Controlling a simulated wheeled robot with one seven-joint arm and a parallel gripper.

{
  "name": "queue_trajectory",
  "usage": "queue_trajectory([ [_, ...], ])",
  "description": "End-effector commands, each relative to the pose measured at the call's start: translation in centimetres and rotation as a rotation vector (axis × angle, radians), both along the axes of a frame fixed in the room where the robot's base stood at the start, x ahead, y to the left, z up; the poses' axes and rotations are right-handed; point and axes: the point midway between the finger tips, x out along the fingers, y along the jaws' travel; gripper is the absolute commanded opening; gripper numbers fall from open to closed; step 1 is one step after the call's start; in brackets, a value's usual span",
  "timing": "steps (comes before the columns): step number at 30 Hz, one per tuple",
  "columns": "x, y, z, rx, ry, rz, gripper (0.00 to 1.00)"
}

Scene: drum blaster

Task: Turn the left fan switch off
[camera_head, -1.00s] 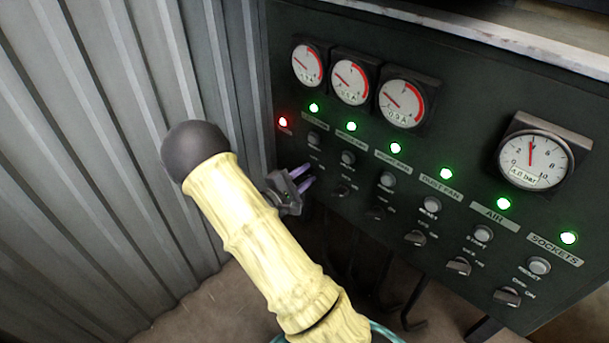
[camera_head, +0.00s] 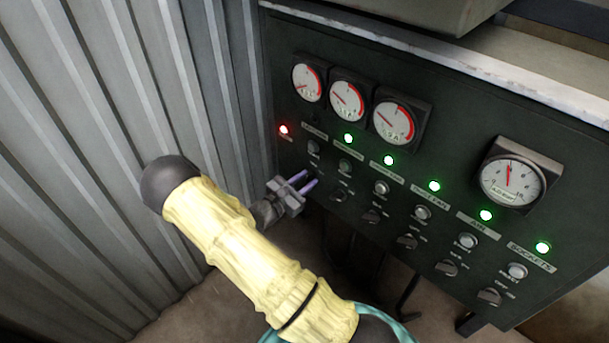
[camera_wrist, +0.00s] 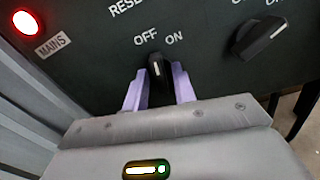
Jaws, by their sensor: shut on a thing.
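The left fan switch is a black rotary knob (camera_wrist: 158,75) under the OFF and ON labels in the wrist view. Its white mark points up toward OFF. My gripper (camera_wrist: 158,88) is shut on this knob, with one purple finger on each side. In the head view my gripper (camera_head: 303,181) is at the leftmost switch in the lower row of the dark panel (camera_head: 330,235), and it hides that switch. The lamp above this column (camera_head: 315,119) is dark. The leftmost gauge (camera_head: 307,83) has its needle low on the left.
A second knob (camera_wrist: 258,38) sits to the right in the wrist view. A red MAINS lamp (camera_wrist: 26,21) glows at left. Several green lamps (camera_head: 434,186) are lit along the panel. A corrugated metal wall (camera_head: 90,130) stands close on the left.

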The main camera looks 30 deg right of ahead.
Motion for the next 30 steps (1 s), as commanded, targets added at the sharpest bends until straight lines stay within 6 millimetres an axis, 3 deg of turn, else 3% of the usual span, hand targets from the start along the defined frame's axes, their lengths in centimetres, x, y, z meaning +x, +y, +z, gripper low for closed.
queue_trajectory([
  [10,0.04,0.0,0.23,-0.06,0.156,0.001,0.04],
  [25,0.07,-0.02,0.14,-0.069,0.179,0.0,0.04],
  [26,0.07,-0.02,0.14,-0.069,0.179,0.0,0.3],
  [27,0.06,-0.02,0.13,-0.069,0.179,0.0,0.35],
  [30,0.05,-0.01,0.11,-0.068,0.178,0.001,0.35],
])
